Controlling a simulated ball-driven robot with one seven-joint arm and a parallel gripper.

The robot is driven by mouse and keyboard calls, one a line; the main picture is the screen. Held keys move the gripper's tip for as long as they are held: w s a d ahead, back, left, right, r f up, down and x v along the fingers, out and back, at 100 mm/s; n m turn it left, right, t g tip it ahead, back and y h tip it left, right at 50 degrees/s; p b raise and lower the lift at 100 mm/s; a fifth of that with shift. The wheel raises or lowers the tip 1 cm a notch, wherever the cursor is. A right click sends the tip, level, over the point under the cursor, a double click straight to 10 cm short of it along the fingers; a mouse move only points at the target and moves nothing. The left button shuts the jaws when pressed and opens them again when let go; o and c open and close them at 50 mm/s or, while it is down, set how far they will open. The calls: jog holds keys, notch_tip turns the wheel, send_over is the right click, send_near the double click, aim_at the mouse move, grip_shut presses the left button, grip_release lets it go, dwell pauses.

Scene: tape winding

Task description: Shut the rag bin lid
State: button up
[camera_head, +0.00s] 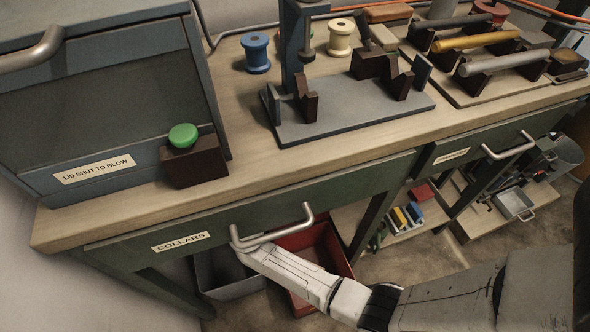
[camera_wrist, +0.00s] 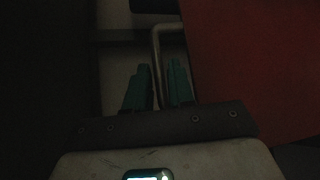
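No container in view is labelled as the rag bin, and I cannot tell which one it is. An open red bin (camera_head: 312,262) stands under the bench, with a grey bin (camera_head: 222,275) to its left. A grey metal container (camera_head: 562,158) shows under the bench's far right end; whether it has a lid is unclear. My gripper is by the handle (camera_head: 272,228) of the drawer labelled COLLARS, and its fingertips are hidden in the head view. In the dark wrist view my gripper (camera_wrist: 158,82) has its teal fingers slightly apart, with a metal bar (camera_wrist: 155,55) seen between them; contact is unclear.
The bench top (camera_head: 240,205) holds a blue cabinet (camera_head: 95,175) labelled LID SHUT TO BLOW, a green button (camera_head: 183,136), a winding fixture (camera_head: 340,120) and spools. A second drawer handle (camera_head: 510,147) sticks out at right. A lower shelf (camera_head: 400,235) holds small items.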

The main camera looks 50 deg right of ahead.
jog(key=shift+x, duration=1.2)
jog(key=shift+c, duration=0.3)
grip_shut()
